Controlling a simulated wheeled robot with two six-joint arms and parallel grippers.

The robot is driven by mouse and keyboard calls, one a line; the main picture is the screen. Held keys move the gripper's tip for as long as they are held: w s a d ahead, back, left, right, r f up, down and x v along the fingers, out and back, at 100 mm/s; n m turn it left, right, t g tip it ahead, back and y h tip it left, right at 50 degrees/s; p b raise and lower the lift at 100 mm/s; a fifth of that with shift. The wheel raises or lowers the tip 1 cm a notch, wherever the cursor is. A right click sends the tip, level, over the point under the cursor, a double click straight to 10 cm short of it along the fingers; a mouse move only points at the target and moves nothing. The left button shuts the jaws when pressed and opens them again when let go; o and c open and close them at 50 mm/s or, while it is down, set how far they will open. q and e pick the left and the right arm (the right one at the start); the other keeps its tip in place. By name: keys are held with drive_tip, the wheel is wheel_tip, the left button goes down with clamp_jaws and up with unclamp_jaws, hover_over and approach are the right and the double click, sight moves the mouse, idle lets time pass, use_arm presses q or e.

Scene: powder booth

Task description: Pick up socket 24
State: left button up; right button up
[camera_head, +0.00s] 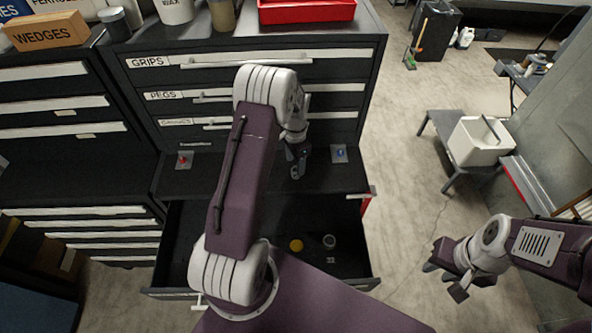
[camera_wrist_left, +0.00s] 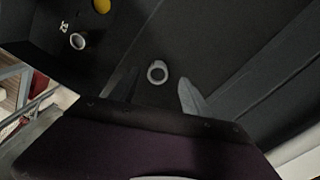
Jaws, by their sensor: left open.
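A grey ring-shaped socket (camera_wrist_left: 158,72) lies on a dark surface, ahead of and between the fingers of my left gripper (camera_wrist_left: 160,97) in the wrist view. Those fingers are apart and empty. A second grey ring (camera_wrist_left: 78,41) lies to its left beside a small pale mark. One grey ring (camera_head: 329,241) shows in the open drawer in the head view. No number is readable on either ring. In the head view my left gripper (camera_head: 297,172) points down in front of the cabinet. My right gripper (camera_head: 446,279) hangs at the right over the floor, its fingers apart and empty.
A yellow disc (camera_head: 296,245) lies in the open drawer (camera_head: 361,284); my left arm covers part of the drawer. A dark ledge (camera_head: 225,172) with a red button (camera_head: 183,160) sits above it. A white bin (camera_head: 478,142) stands on a bench at right.

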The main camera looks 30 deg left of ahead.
use_arm(q)
drive_tip(key=f, duration=0.1)
drive_tip(key=f+p, duration=0.1)
drive_tip(key=f, duration=0.1)
drive_tip(key=shift+s+d+f+p, duration=0.25)
drive_tip(key=shift+s+p, duration=0.05)
drive_tip(key=shift+p, duration=0.05)
drive_tip(key=shift+w+f, duration=0.1)
drive_tip(key=shift+f, duration=0.1)
drive_tip(key=shift+w+a+f, duration=0.1)
drive_tip(key=shift+f, duration=0.05)
clamp_jaws()
